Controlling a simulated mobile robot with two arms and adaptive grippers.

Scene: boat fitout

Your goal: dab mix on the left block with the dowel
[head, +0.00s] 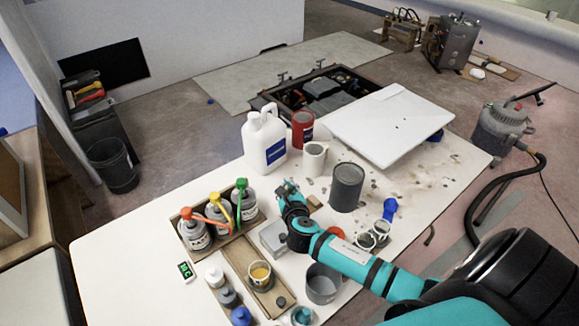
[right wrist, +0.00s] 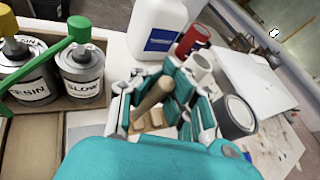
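My right gripper (head: 290,192) reaches over the table from the right. In the right wrist view, its fingers (right wrist: 158,100) are closed around a pale wooden dowel (right wrist: 152,96), which is tilted. Small wooden blocks (right wrist: 153,119) show just beyond and below the dowel, partly hidden by the fingers. In the head view one wooden block (head: 315,202) shows beside the gripper; the left block is hidden or not clear there. A cup with yellow-orange mix (head: 260,273) stands in a wooden tray (head: 238,259). I cannot tell whether the dowel touches a block. My left gripper is out of view.
Pump bottles (head: 219,214) stand in a rack at left. A white jug (head: 264,142), a white cup (head: 314,159) and a grey can (head: 346,187) stand behind the gripper. A metal box (head: 274,238) and a grey pot (head: 322,284) are near my arm. The table's left front (head: 125,265) is clear.

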